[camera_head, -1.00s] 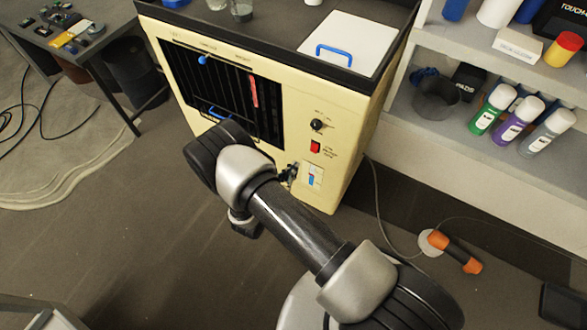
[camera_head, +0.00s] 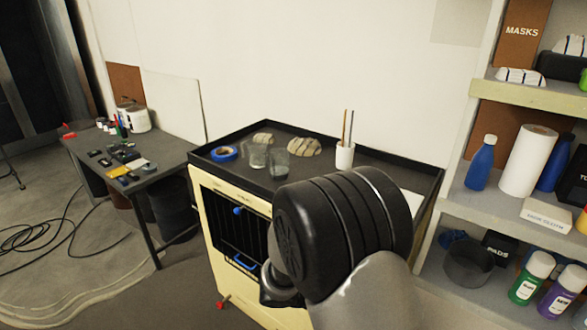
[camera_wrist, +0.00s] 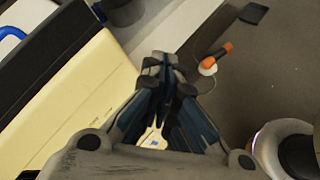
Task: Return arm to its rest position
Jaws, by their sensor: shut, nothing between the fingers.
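My arm stands large in the middle of the head view, its dark joint in front of the cream cabinet (camera_head: 222,222). My gripper (camera_wrist: 160,64) shows in the wrist view with its fingertips together and nothing between them. It points past the cabinet's side (camera_wrist: 95,100), above the floor. In the head view the fingers are hidden behind the arm.
The cabinet's black top tray (camera_head: 213,178) holds blue tape (camera_head: 224,153), glasses and a white cup (camera_head: 344,157). A dark table (camera_head: 155,180) stands left, shelves (camera_head: 520,93) with bottles right. An orange-handled tool (camera_wrist: 217,55) lies on the floor.

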